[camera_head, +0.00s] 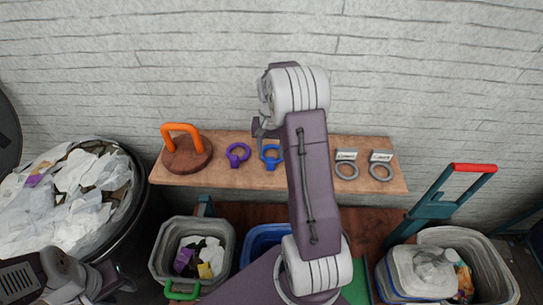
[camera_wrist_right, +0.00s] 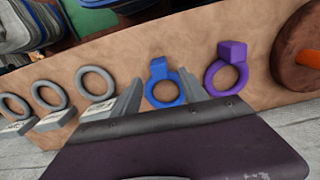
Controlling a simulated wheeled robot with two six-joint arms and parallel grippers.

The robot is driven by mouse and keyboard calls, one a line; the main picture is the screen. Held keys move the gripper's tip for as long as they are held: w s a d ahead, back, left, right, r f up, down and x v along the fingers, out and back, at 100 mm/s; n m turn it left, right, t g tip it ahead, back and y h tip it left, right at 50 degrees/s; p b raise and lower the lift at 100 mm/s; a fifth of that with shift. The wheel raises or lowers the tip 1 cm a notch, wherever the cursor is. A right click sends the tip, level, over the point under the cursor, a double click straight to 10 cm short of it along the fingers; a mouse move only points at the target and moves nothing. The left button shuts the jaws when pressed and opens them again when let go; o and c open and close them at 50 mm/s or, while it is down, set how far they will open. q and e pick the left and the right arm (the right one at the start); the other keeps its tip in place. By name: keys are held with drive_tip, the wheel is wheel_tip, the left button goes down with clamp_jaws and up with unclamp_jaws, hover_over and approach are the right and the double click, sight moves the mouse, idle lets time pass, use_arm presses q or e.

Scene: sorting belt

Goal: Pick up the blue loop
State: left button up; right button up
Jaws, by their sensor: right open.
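The blue loop (camera_head: 270,158), a ring with a block-shaped tab, lies on the wooden shelf (camera_head: 220,179). My right gripper (camera_head: 260,135) is over the shelf's back part, beside the blue loop, and partly hidden by its own arm. In the right wrist view the blue loop (camera_wrist_right: 164,88) shows between the two spread fingers of the right gripper (camera_wrist_right: 164,84). The gripper is open and empty; I cannot tell whether a finger touches the loop. My left gripper (camera_head: 122,279) is low at the left, away from the shelf; its fingers are unclear.
A purple loop (camera_head: 238,155) lies just left of the blue one. An orange handle on a round brown base (camera_head: 187,155) stands further left. Grey rings (camera_head: 346,170) lie to the right. Bins (camera_head: 163,250) stand below the shelf; a brick wall rises behind.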

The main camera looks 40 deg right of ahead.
sight(271, 159)
drive_tip(key=f, duration=0.2)
drive_tip(key=f+p, duration=0.1)
drive_tip(key=f, duration=0.1)
drive_tip(key=shift+s+a+f, duration=0.15)
drive_tip(key=shift+s, duration=0.05)
drive_tip(key=shift+w+f, duration=0.15)
drive_tip(key=shift+f, duration=0.3)
drive_tip(key=shift+r, duration=0.1)
clamp_jaws()
